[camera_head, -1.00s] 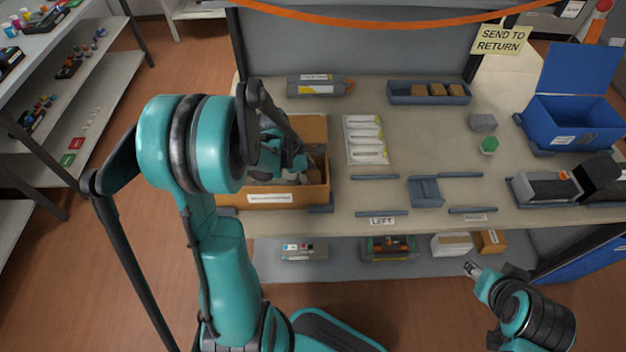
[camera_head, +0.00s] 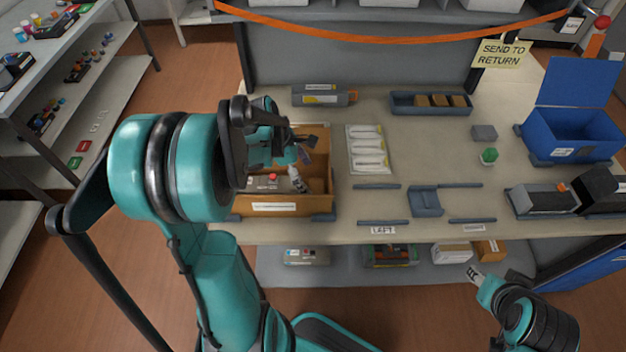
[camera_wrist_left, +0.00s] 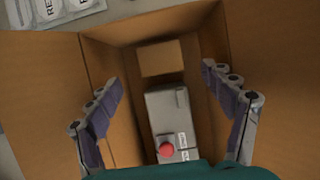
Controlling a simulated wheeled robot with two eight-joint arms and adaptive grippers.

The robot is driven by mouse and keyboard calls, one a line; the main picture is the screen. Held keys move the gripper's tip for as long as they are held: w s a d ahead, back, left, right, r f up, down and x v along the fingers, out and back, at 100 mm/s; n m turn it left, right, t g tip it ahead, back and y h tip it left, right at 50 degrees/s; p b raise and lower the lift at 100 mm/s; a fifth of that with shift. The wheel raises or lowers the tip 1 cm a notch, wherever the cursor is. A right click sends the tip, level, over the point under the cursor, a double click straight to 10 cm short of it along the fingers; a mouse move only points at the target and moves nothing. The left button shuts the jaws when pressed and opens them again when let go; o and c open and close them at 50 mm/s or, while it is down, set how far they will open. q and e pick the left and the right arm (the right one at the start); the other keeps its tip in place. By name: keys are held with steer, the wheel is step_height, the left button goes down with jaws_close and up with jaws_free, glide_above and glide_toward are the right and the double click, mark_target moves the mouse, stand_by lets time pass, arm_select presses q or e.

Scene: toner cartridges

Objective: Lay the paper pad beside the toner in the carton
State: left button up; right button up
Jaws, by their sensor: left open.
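The open brown carton (camera_head: 290,206) stands at the table's left end. In the left wrist view, the grey toner (camera_wrist_left: 168,110) with a red cap lies along its floor. A brown block that looks like the paper pad (camera_wrist_left: 160,58) lies in the carton at the toner's far end; I cannot tell whether they touch. My left gripper (camera_head: 301,152) is above the carton. Its fingers are spread wide, with nothing held between them. The arm hides the carton's left part in the head view. My right gripper (camera_head: 475,275) is low at the right, away from the table; its fingers are too small to judge.
A grey tray (camera_head: 402,109) with several brown blocks is at the back. White packs on a card (camera_head: 368,150) lie right of the carton. A blue lidded bin (camera_head: 567,135) and dark units (camera_head: 545,200) stand at the right. Low grey rails edge the front.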

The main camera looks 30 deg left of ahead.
arm_select(q)
steer(key=p+v, duration=0.1)
steer(key=v, duration=0.3)
stand_by(0.4)
